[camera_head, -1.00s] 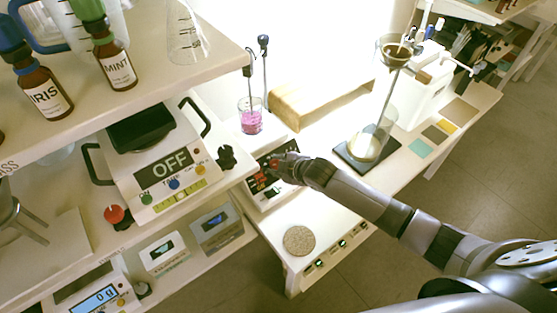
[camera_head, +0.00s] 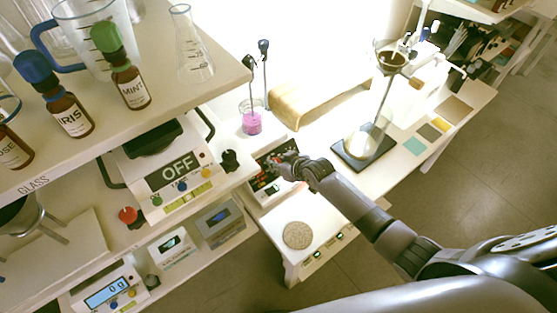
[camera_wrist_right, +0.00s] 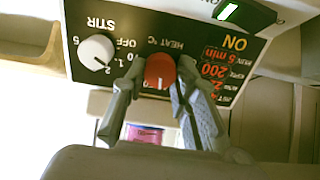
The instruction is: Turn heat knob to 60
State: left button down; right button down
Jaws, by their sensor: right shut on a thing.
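The red heat knob (camera_wrist_right: 160,68) sits on the dark front panel of a white hotplate stirrer, under the upside-down label HEAT °C in the right wrist view. Its white pointer mark faces down in that picture. My right gripper (camera_wrist_right: 161,78) is shut on the knob, one finger on each side. In the head view my right gripper (camera_head: 283,168) is at the hotplate's panel (camera_head: 264,183) and hides most of the knob. The panel's red readout (camera_wrist_right: 214,72) shows 200 and 5 min, with ON lit beside it. My left gripper is not in view.
A white stir knob (camera_wrist_right: 96,51) is beside the heat knob. A beaker of pink liquid (camera_head: 251,124) stands behind the panel. A round disc (camera_head: 297,235) lies in front.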

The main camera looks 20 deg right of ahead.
jog(key=m+p, duration=0.1)
jog(key=m, duration=0.2)
jog(key=shift+m, duration=0.3)
jog(key=m+p, duration=0.1)
jog(key=m, duration=0.2)
jog(key=shift+m+p, duration=0.3)
jog(key=shift+p, duration=0.05)
jog(key=m+p, duration=0.2)
jog(key=m, duration=0.4)
jog(key=shift+f, duration=0.1)
jog(key=shift+m, duration=0.3)
jog(key=c, duration=1.3)
grip_release()
jog(key=shift+d, duration=0.1)
jog(key=shift+s, duration=0.1)
